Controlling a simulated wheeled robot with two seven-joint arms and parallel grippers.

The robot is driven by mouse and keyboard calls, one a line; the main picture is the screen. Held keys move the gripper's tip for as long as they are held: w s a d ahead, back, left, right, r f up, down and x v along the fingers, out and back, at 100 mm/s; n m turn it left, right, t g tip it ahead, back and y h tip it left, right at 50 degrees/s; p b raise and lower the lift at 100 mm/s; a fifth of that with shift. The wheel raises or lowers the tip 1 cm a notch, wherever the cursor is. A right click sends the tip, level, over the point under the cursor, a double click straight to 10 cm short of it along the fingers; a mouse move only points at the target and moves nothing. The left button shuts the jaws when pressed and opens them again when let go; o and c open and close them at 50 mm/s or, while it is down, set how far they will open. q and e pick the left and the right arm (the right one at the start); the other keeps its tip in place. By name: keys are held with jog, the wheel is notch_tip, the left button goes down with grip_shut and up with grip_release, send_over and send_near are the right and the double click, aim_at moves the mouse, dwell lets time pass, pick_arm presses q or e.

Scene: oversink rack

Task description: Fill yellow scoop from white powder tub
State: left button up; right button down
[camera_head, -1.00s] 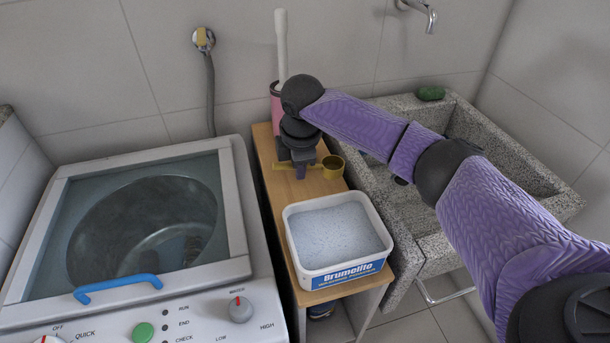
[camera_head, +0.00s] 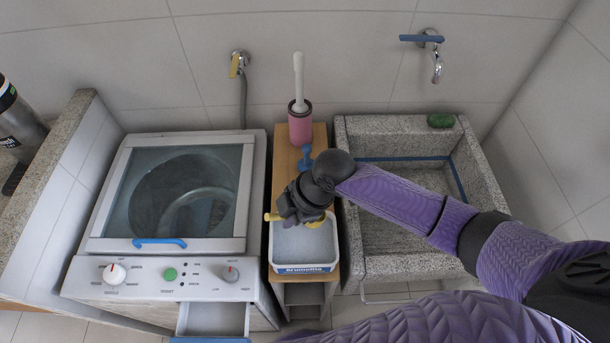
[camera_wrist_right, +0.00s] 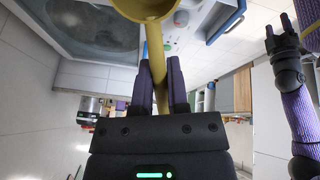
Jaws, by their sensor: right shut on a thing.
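The white tub (camera_head: 303,268) of pale powder (camera_head: 303,245) stands on the front of the narrow wooden shelf. My right gripper (camera_head: 298,212) is over the tub's back part. It is shut on the handle of the yellow scoop (camera_head: 318,222). In the right wrist view, the handle runs between the two purple fingers (camera_wrist_right: 160,88) and the scoop's cup (camera_wrist_right: 147,8) is cut off by the top edge.
A washing machine (camera_head: 165,258) with a blue handle stands left of the shelf (camera_head: 287,150). A stone sink (camera_head: 362,268) is at the right. A pink brush holder (camera_head: 300,125) and a small blue item (camera_head: 305,157) stand behind my gripper.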

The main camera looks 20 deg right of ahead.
jog(key=shift+s+a+f+b, duration=0.1)
jog(key=shift+s+f+b, duration=0.1)
jog(key=shift+b, duration=0.1)
notch_tip(320, 180, down, 9)
jog(key=b, duration=0.9)
jog(key=shift+w, duration=0.1)
jog(key=shift+f+y+b, duration=0.6)
jog(key=shift+f+b, duration=0.1)
jog(key=shift+b, duration=0.3)
jog(key=shift+f, duration=0.1)
jog(key=shift+f, duration=0.2)
